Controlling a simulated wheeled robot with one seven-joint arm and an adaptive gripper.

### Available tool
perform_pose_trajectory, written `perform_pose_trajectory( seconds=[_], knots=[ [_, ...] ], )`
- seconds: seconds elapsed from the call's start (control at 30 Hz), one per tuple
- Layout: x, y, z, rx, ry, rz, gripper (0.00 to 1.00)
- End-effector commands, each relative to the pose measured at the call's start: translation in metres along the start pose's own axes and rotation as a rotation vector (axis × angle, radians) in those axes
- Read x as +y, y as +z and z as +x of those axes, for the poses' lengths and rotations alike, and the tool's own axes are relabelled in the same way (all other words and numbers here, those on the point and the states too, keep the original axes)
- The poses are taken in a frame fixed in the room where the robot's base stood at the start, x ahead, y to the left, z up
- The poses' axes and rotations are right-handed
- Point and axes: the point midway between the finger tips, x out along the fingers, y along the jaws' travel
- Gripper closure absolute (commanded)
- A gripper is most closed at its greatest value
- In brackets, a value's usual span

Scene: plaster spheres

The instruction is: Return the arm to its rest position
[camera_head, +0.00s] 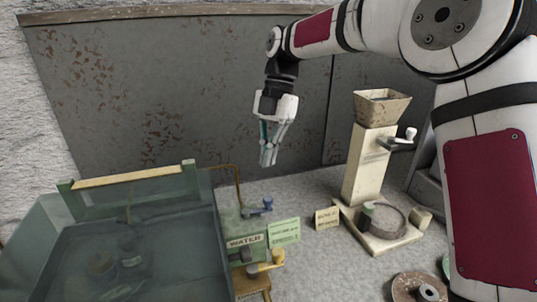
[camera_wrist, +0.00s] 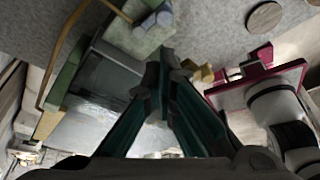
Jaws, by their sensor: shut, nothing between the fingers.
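My gripper (camera_head: 268,158) hangs fingers down in the head view, in front of the grey wall panel. It is in the air above the floor, between the glass tank and the hopper stand. In the wrist view, my gripper (camera_wrist: 165,62) has its fingers converging at the tips, with nothing held between them. My arm reaches in from the right side of the head view, and the wrist bends downward. No object touches the gripper.
A water-filled glass tank (camera_head: 78,228) stands at lower left, with a WATER sign (camera_head: 245,241) and yellow valve (camera_head: 266,265) beside it. A stand with a hopper (camera_head: 382,106) and crank is at right. Small signs (camera_head: 284,232) stand between. A rusty metal panel (camera_head: 180,95) lies behind.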

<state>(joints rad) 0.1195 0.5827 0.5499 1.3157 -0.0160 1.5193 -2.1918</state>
Motion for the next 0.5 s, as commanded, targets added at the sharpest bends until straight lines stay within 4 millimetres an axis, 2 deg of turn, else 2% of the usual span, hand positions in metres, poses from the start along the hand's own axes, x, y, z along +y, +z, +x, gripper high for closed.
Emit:
perform_pose_trajectory(
  seconds=[0.13, 0.27, 0.5],
  knots=[
    [-0.003, -0.003, -0.003, -0.013, -0.001, 0.025, 1.0],
    [-0.019, -0.016, -0.012, -0.079, 0.0, 0.18, 1.0],
    [-0.077, -0.051, -0.032, -0.249, 0.082, 0.677, 1.0]
  ],
)
